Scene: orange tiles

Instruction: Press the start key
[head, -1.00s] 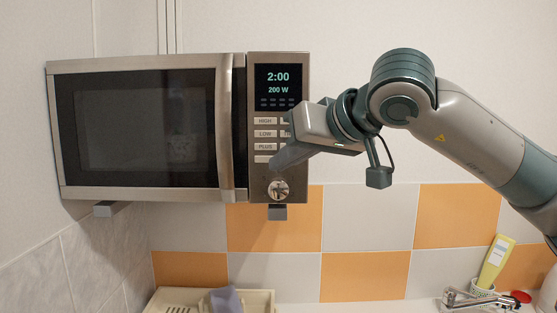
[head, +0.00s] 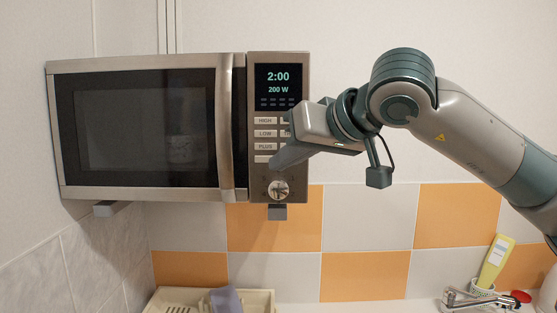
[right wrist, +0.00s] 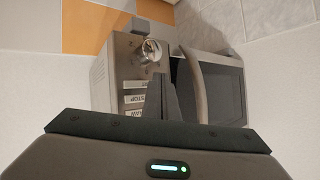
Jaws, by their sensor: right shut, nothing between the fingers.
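A microwave (head: 140,192) hangs on the wall, its display (head: 278,84) reading 2:00 and 200 W. Left-column keys such as HIGH, LOW and PLUS show in the head view; my right gripper hides much of the right column. In the right wrist view, where the microwave appears upside down, a partly legible key (right wrist: 135,85), apparently the start key, lies nearest the knob, beside the STOP key (right wrist: 142,99). My right gripper (head: 274,164) is shut and empty, its tips over the lower panel just above the knob (head: 278,189); I cannot tell whether they touch. The fingers (right wrist: 160,78) also show in the wrist view.
The door handle (head: 226,130) stands out left of the panel.

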